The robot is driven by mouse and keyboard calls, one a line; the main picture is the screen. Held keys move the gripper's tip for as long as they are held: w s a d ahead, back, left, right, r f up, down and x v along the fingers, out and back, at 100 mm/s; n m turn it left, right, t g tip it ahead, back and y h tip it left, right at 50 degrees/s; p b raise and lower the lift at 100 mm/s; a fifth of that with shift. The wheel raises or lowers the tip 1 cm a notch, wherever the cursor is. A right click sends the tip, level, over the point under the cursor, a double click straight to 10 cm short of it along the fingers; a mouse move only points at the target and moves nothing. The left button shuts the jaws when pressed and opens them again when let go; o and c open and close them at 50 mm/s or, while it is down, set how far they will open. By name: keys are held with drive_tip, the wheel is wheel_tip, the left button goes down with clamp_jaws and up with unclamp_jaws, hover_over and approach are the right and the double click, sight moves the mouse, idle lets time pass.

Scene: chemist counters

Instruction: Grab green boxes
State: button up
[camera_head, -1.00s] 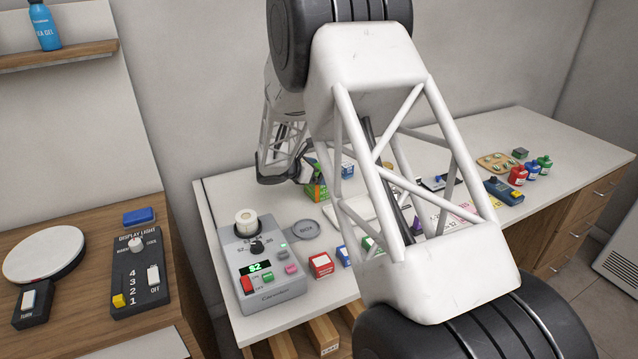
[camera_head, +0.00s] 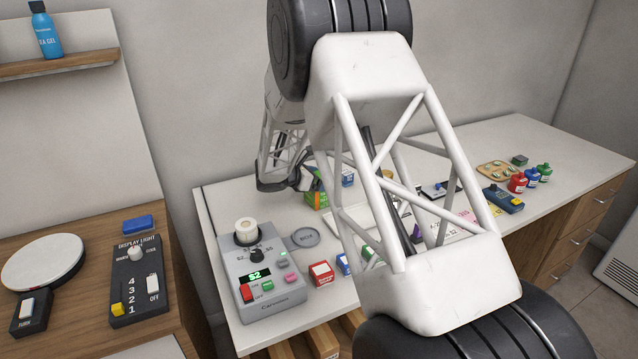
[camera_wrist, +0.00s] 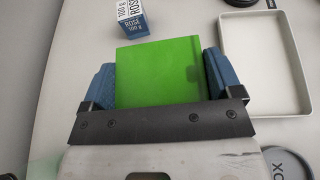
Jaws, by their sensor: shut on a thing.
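A bright green box (camera_wrist: 160,75) fills the space between the two blue fingers of my gripper (camera_wrist: 158,66) in the wrist view. My gripper is shut on it. In the head view my gripper (camera_head: 306,180) is at the back of the white counter, mostly hidden by its own arm links. The green box (camera_head: 317,200) shows just below it, with some orange on its side. I cannot tell whether the box is clear of the counter. Another small green box (camera_head: 368,253) is partly hidden behind my arm's white frame.
A blue and white ROSE box (camera_wrist: 132,17) stands just beyond the held box. A shallow white tray (camera_wrist: 291,112) lies to the right. A grey device (camera_head: 275,305), a red box (camera_head: 321,273) and several bottles (camera_head: 531,174) are also on the counter (camera_head: 222,203).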

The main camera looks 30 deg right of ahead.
drive_tip(key=shift+r, duration=1.5)
drive_tip(key=shift+s+r, duration=0.2)
drive_tip(key=shift+r, duration=0.05)
drive_tip(key=s+a, duration=0.2)
drive_tip(key=s, duration=0.5)
drive_tip(key=s+a+r, duration=0.1)
drive_tip(key=s+a, duration=0.1)
drive_tip(key=s, duration=0.6)
drive_tip(key=shift+a+r, duration=0.15)
drive_tip(key=shift+a, duration=0.15)
